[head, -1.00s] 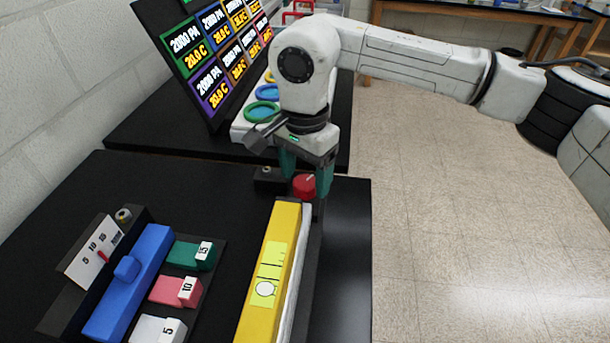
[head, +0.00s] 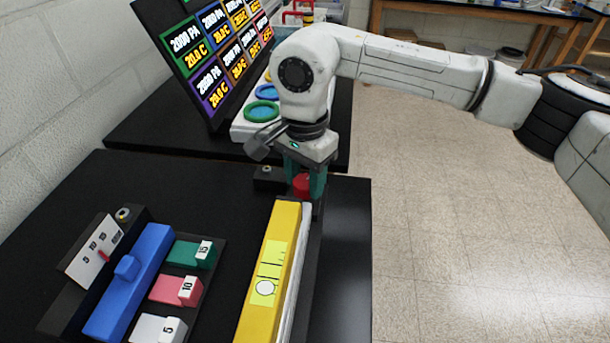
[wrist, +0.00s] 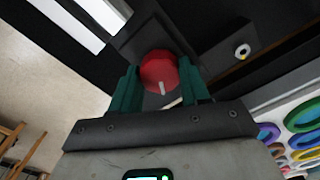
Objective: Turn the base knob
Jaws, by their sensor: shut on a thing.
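The base knob (head: 301,185) is a round red knob at the far end of the yellow and white bar on the black table. It also shows in the wrist view (wrist: 158,70), where a white mark on its face points toward my gripper's palm. My gripper (head: 305,186) points down over the knob. In the wrist view its two green fingers (wrist: 160,83) are on either side of the knob and shut on it. In the head view the fingers partly hide the knob.
A yellow bar (head: 268,275) with a level-like label lies in front of the knob. A small black block (head: 268,178) stands just left of it. A blue slider block (head: 130,285) and green, pink and white numbered blocks are at left. A display panel (head: 210,55) stands behind.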

